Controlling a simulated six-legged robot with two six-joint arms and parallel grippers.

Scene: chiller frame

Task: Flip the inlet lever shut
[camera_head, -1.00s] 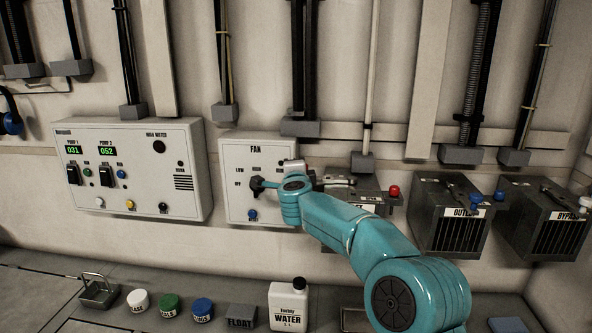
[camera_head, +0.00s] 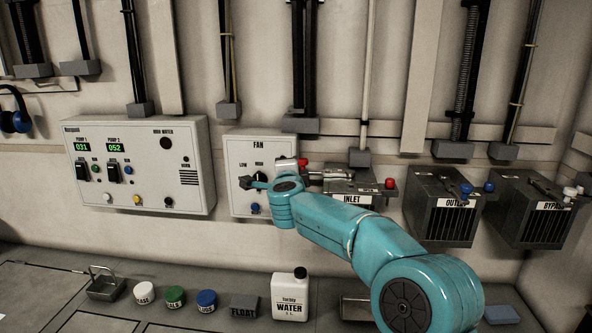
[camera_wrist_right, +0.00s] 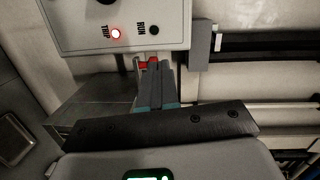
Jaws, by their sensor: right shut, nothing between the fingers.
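The inlet box (camera_head: 352,199) is on the wall right of the fan panel, partly hidden by my right arm. Its lever (camera_head: 330,175) appears to point left, with a red tip (camera_head: 303,162) just above my wrist. A red ball (camera_head: 390,183) is at the box's right side. My right gripper (camera_head: 251,185) is shut and empty, pointing left across the front of the fan panel. In the right wrist view its closed fingers (camera_wrist_right: 161,66) overlap a red piece (camera_wrist_right: 148,63), probably the lever tip; whether they touch is unclear. My left gripper is not in view.
The fan panel (camera_head: 238,206) is close to my fingers; its TRIP lamp (camera_wrist_right: 116,33) glows red. The outlet box (camera_head: 440,222) and bypass box (camera_head: 530,226) are farther right. A water bottle (camera_head: 289,297) and several small containers stand on the bench below.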

